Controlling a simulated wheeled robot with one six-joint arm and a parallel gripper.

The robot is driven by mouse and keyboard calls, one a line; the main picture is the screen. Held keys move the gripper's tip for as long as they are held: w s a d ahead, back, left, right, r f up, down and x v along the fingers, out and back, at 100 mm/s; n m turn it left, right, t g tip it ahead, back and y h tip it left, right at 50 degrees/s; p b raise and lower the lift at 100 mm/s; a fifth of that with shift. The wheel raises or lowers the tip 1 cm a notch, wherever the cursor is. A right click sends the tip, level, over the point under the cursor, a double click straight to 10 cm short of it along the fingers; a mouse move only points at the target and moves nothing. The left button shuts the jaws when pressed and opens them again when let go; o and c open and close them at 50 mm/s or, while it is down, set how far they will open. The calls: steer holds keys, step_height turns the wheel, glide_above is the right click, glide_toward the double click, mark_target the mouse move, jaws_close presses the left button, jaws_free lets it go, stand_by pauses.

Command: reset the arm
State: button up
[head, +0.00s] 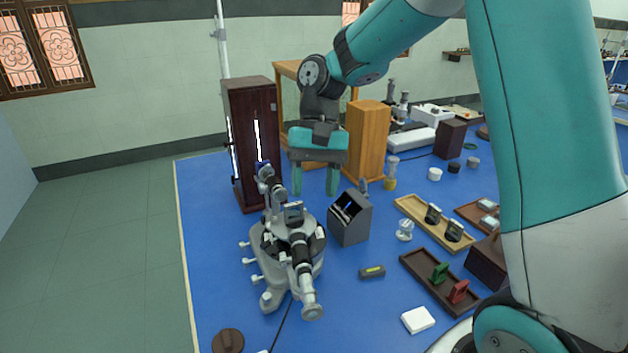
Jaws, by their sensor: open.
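My gripper (315,180) is at the end of my teal and grey arm, in the upper middle of the head view. Its two teal fingers point down and stand apart, with nothing between them. It appears above the blue bench (345,297), behind the spectrometer (290,250) in the picture. The arm bends from the right side of the view up and over to the gripper. How high the fingers are above the bench is hard to tell.
A dark lamp housing (252,140) with a bright slit stands left of my gripper, and a wooden box (367,140) stands right. A dark slotted box (349,217) is in front. Trays (412,265) lie at right. Bare bench shows at front centre.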

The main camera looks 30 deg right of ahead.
steer(key=shift+r, duration=0.15)
stand_by(0.4)
steer(key=s+a+r+n+t, duration=0.1)
steer(key=s+a+n, duration=0.2)
steer(key=s, duration=0.3)
steer(key=s+a+r+n+t, duration=0.1)
steer(key=s+a+n, duration=0.3)
steer(key=s, duration=0.3)
steer(key=s+a+r+n+t+y, duration=0.1)
steer(key=s+a+n, duration=0.2)
steer(key=s, duration=0.3)
steer(key=shift+s+a+r+n+t, duration=0.15)
steer(key=shift+a+r+n+t, duration=0.15)
steer(key=shift+a+n, duration=0.1)
steer(key=shift+d, duration=0.2)
